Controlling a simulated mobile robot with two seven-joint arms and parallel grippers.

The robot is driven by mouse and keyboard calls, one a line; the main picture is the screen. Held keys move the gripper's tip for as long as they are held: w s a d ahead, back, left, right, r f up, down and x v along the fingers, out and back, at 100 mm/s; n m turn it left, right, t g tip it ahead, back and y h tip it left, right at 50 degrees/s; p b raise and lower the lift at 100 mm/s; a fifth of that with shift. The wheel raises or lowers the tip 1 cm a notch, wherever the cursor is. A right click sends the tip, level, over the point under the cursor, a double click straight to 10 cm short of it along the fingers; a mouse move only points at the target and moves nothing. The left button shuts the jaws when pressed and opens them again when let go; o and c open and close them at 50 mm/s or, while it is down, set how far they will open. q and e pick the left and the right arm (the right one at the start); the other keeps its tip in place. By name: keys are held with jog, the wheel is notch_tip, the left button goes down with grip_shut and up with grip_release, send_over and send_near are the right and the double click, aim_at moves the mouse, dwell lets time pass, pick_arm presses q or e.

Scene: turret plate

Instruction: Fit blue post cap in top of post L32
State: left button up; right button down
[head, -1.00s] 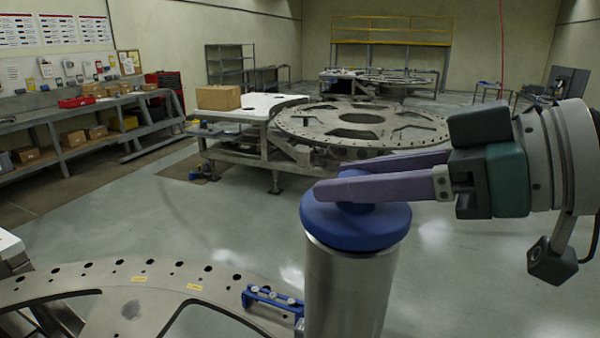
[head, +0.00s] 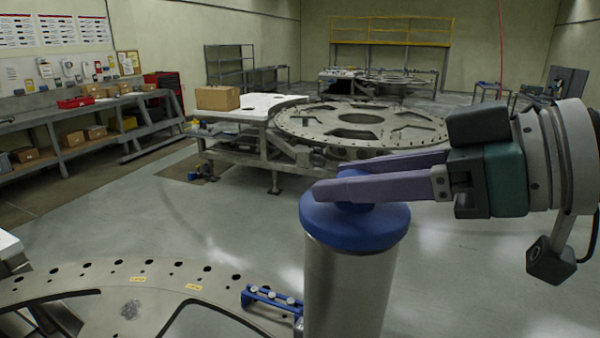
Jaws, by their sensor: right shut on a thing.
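The blue post cap (head: 355,228) sits at the top of a thick, upright silver post (head: 346,290). Its wide flange covers the post's top, and no gap shows between the flange and the post from this side. My right gripper (head: 345,186) comes in from the right. Its purple fingers are shut on the knob of the cap, which they mostly hide. No label shows on the post, so I cannot read whether it is L32. My left gripper is not in view.
A holed turret plate (head: 95,275) with yellow labels lies at lower left. A blue clamp-like fixture (head: 272,297) stands on its edge beside the post. Another large ring plate (head: 360,122) rests on a stand further back. Open floor (head: 470,265) lies right of the post.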

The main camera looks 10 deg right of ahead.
jog(key=shift+f+b, duration=0.3)
jog(key=shift+f, duration=0.05)
jog(key=c, duration=0.7)
grip_release()
jog(key=shift+v, duration=1.35)
jog(key=v, duration=0.8)
jog(key=shift+s+d, duration=0.1)
